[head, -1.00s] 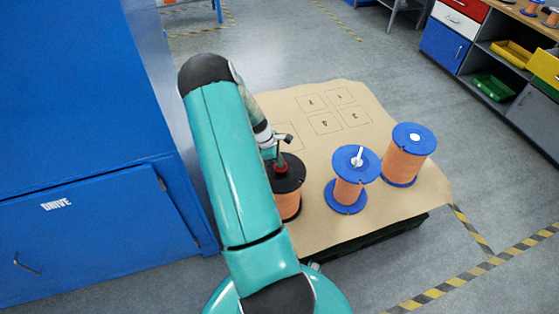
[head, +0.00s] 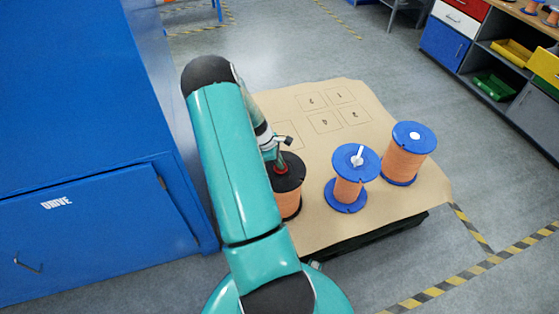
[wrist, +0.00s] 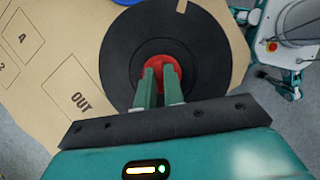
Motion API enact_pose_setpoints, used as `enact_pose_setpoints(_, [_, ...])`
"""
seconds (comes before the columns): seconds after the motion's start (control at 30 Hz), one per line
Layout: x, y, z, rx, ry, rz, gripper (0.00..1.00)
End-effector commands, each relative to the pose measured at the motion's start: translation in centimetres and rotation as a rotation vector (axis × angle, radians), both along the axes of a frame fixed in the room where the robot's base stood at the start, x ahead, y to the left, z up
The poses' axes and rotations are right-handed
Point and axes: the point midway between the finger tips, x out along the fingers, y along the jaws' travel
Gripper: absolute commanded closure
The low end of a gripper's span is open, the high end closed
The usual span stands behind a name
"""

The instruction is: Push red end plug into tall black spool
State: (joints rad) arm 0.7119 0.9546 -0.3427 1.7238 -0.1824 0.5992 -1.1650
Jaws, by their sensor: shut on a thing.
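The tall black spool (head: 290,175) stands on the brown sheet, partly hidden behind my arm, with orange winding below its black top flange. In the wrist view its round black flange (wrist: 200,50) fills the upper middle. The red end plug (wrist: 159,62) sits at the centre of that flange, between my fingers. In the head view a small red part of the plug (head: 281,167) shows at the spool's top. My gripper (wrist: 162,80) is shut on the red plug. How deep the plug sits in the spool's hole cannot be told.
Two blue-flanged spools with orange winding, one with a white handle (head: 357,157) and one with a white centre (head: 415,136), stand to the right. The brown sheet (head: 310,225) has marked squares at the back. A blue cabinet (head: 90,220) is close at left.

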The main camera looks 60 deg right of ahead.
Motion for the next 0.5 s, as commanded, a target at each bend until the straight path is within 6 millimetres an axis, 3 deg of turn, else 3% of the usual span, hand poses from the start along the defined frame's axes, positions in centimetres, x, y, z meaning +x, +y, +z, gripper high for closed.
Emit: enact_pose_setpoints(0.5, [-0.01, 0.01, -0.69, 0.000, 0.000, 0.000, 1.00])
